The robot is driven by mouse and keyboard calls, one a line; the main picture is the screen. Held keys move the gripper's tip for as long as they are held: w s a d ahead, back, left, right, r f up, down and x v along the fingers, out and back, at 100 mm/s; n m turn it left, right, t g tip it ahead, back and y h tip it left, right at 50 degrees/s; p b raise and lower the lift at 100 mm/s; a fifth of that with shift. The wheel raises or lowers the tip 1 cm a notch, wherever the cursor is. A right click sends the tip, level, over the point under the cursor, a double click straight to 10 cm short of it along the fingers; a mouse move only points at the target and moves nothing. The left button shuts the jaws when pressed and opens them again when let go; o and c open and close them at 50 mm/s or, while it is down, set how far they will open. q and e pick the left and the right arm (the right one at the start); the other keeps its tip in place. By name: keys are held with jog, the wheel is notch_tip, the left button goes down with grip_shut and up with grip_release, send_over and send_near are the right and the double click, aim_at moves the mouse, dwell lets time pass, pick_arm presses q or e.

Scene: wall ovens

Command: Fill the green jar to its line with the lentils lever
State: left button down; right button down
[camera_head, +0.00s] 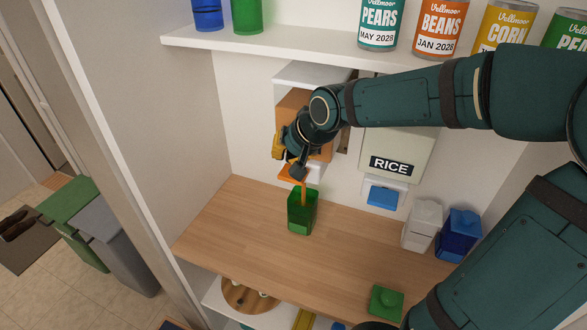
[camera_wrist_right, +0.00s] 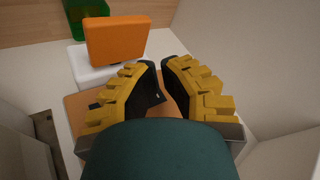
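The green jar (camera_head: 301,218) stands upright and uncovered on the wooden counter, below an orange-fronted dispenser (camera_head: 291,104). A thin orange stream (camera_head: 304,190) falls into its mouth. The jar's line and fill level cannot be made out. The orange lever (camera_head: 287,173) shows under the dispenser and also in the right wrist view (camera_wrist_right: 117,40). My right gripper (camera_head: 291,165) is at this lever, its black fingertips (camera_wrist_right: 161,65) almost together with nothing between them. Contact with the lever is not clear. My arm hides the dispenser's label. My left gripper is out of view.
A RICE dispenser (camera_head: 393,152) with a blue lever (camera_head: 382,196) is to the right. A white jar (camera_head: 423,226) and a blue jar (camera_head: 459,235) stand at the right; a green lid (camera_head: 386,302) lies near the front edge. A shelf (camera_head: 300,46) with cans runs above.

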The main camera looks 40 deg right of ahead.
jog(key=shift+r+p, duration=1.35)
jog(key=shift+r, duration=0.7)
